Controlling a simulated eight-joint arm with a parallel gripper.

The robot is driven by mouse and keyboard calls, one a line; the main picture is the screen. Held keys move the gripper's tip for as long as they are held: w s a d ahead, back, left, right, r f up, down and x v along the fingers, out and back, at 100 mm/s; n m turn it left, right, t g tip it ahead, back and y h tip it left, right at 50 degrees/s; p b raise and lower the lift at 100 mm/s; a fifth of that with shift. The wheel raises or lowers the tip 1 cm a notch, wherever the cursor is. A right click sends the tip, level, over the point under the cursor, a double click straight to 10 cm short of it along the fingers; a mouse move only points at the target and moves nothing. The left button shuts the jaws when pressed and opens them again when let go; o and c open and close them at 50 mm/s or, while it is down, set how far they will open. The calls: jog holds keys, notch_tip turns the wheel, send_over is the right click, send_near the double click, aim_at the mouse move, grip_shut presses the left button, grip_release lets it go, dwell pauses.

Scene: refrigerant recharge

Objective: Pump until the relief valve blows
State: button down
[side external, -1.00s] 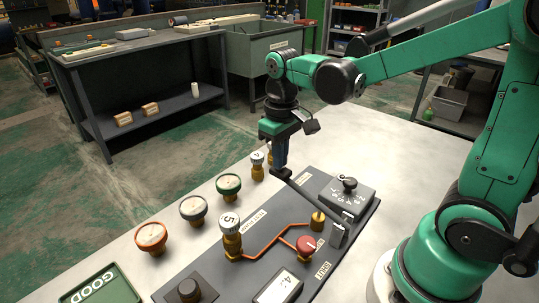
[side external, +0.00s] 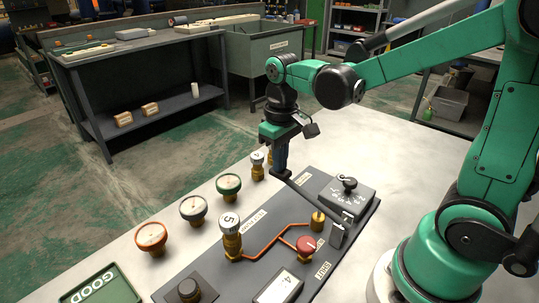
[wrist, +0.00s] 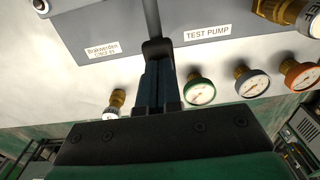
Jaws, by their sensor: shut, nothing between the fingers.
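My gripper (side external: 280,170) is shut, with its blue fingers pointing down at the black outer end of the grey pump lever (side external: 314,201). In the wrist view the fingertips (wrist: 155,58) meet or overlap the lever's black end (wrist: 155,46); contact is hard to tell. The lever runs to a grey block on the dark test panel (side external: 215,265), beside the TEST PUMP label (wrist: 207,33). A brass valve with a white cap marked 5 (side external: 231,237) stands upright on the panel, joined by orange pipe to a brass fitting (side external: 318,221) and a red knob (side external: 307,247).
Loose gauges, green (side external: 229,186), grey-blue (side external: 193,209) and orange (side external: 151,237), stand left of the panel. A GOOD tray (side external: 100,288) lies front left.

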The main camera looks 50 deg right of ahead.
jog(key=shift+f, duration=1.2)
jog(key=shift+r, duration=2.5)
jog(key=shift+r, duration=0.1)
jog(key=shift+r, duration=2.4)
jog(key=shift+s+a+f+t, duration=0.25)
jog(key=shift+s+t, duration=0.15)
jog(key=shift+t, duration=0.2)
jog(key=f+t, duration=0.1)
jog(key=t, duration=0.1)
jog(key=s+a+f+t, duration=0.1)
jog(key=t, duration=0.1)
jog(key=s+a+f+t, duration=0.1)
jog(key=t, duration=0.1)
jog(key=shift+s+f, duration=0.1)
jog(key=shift+s, duration=0.1)
